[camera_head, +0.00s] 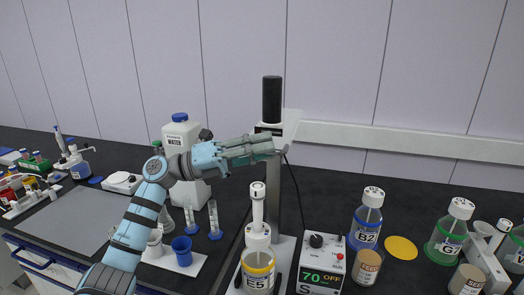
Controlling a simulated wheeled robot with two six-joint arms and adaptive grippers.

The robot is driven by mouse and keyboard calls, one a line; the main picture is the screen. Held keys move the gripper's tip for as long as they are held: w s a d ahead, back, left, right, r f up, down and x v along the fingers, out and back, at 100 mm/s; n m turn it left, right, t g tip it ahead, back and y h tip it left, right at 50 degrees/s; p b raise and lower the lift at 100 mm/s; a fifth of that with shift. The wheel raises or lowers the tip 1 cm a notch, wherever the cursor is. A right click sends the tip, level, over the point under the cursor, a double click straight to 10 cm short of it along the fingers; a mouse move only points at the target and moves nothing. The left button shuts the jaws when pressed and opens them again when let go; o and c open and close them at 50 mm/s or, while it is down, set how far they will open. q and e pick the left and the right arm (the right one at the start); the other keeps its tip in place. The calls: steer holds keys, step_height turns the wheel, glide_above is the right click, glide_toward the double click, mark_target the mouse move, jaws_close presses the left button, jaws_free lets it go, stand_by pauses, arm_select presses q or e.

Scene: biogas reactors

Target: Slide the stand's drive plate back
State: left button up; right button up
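The stand (287,196) is a grey upright column behind the E5 bottle. My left gripper (275,147) reaches in from the left, just below the motor and in front of the plate and column. Its fingers lie close together, with nothing seen between them. I cannot tell whether they touch the plate. The E5 bottle (258,270), with a yellow band and a white stirrer head (258,205), stands below the gripper on the stand's base. My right gripper is not in view.
A control box reading 70 OFF (321,262) stands right of the stand, with a cable rising behind. Bottle B2 (366,220), brown jars and green-banded bottles stand farther right. A water canister (182,145), cylinders and a blue beaker (182,250) stand left.

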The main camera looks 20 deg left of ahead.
arm_select(q)
steer(key=shift+s+a, duration=0.1)
steer(key=v, duration=1.1)
steer(key=shift+a, duration=0.3)
steer(key=shift+s+f, duration=0.1)
steer(key=shift+f, duration=0.05)
